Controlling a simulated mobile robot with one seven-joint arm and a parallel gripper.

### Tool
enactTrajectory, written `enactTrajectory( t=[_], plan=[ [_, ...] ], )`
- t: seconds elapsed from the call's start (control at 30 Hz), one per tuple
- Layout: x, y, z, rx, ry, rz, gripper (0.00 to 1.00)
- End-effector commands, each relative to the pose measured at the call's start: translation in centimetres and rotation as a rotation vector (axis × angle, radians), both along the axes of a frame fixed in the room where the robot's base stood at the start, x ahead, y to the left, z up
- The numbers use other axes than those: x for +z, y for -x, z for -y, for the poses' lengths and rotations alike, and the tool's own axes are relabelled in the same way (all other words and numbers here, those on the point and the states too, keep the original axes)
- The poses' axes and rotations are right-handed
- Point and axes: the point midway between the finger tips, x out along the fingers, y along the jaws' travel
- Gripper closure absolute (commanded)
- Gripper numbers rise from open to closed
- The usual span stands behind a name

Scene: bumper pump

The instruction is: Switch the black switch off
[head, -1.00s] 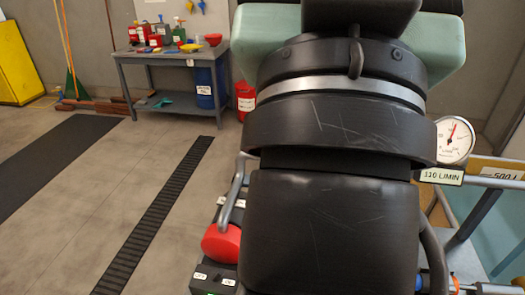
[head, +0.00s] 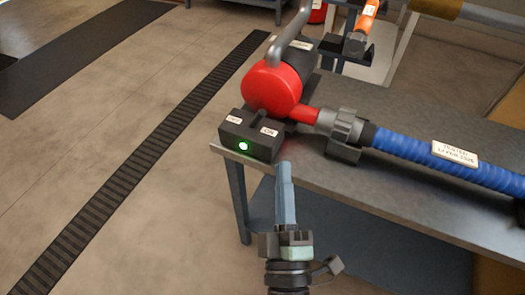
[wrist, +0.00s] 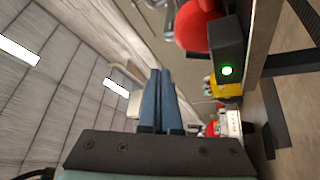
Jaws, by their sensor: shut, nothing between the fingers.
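The black switch box (head: 252,137) sits at the near left corner of the grey bench, with a small lever (head: 258,116) on top between two white labels. The label wording is too small to read surely. A green light (head: 243,146) glows on its front face. The box also shows at the upper right of the wrist view (wrist: 229,45), its green light lit (wrist: 227,71). My gripper (head: 284,165) is shut and empty, its blue-grey fingers pointing up the picture, just in front and right of the box. It appears apart from the box.
A red pump (head: 270,88) with a grey handle stands directly behind the switch box. A red outlet and grey coupling (head: 343,128) lead to a blue hose (head: 405,150) along the bench (head: 380,205). Open floor (head: 120,110) lies left.

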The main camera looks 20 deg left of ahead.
Motion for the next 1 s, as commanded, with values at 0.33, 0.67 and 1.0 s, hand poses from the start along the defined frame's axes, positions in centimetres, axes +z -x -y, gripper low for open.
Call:
enactTrajectory(
  t=[0.33, 0.67, 1.0],
  plan=[
    [-5.6, 2.4, -1.3, 0.065, 0.087, -0.042, 1.0],
    [-5.3, 1.8, -1.6, 0.064, 0.085, -0.041, 1.0],
    [-3.8, -3.1, -4.3, 0.064, 0.084, -0.038, 1.0]
  ],
)
